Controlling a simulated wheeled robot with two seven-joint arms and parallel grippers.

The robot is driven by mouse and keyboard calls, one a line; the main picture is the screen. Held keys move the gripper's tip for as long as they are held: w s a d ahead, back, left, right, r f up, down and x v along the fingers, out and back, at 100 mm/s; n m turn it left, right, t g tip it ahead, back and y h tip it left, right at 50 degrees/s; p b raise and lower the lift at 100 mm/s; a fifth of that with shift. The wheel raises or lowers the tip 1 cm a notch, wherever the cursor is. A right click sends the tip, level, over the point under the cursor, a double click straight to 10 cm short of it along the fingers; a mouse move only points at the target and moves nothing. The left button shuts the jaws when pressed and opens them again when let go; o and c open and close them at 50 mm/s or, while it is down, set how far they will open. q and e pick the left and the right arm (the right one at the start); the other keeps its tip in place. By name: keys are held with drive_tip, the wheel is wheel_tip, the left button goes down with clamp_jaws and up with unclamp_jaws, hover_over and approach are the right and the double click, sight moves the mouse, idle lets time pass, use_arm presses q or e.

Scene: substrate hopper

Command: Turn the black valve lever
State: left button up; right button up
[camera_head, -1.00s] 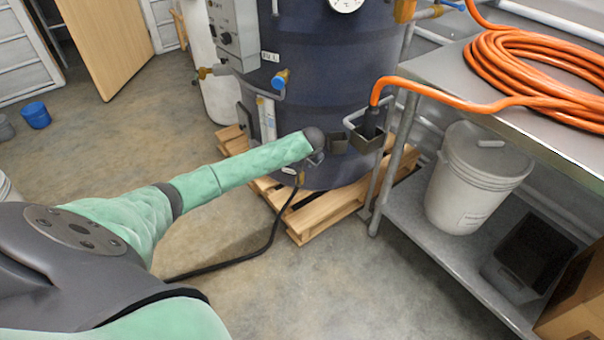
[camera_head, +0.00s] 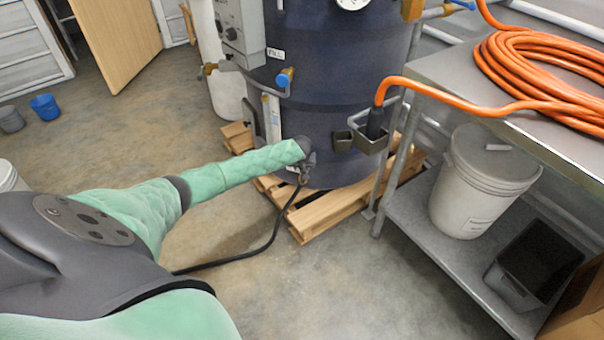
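The dark blue tank (camera_head: 345,95) stands upright on a wooden pallet. My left arm reaches from the lower left to the tank's lower front. My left gripper (camera_head: 309,158) is at the arm's far end, close against the tank wall beside a small outlet fitting (camera_head: 303,170). The gripper is small and mostly hidden by the wrist, so I cannot tell whether it is open or touching anything. I cannot make out the black valve lever clearly; the wrist covers part of the fitting area. My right gripper is not in view.
A metal table (camera_head: 460,75) on the right carries a coiled orange hose (camera_head: 525,60). A lidded white bucket (camera_head: 475,190) and a black bin (camera_head: 540,258) sit on its lower shelf. The pallet (camera_head: 330,213) and a black cable (camera_head: 250,258) lie below. The floor at left is mostly clear.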

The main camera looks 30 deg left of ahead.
sight(302, 172)
use_arm(q)
drive_tip(key=shift+b+x, duration=0.5)
drive_tip(key=shift+x, duration=2.6)
clamp_jaws()
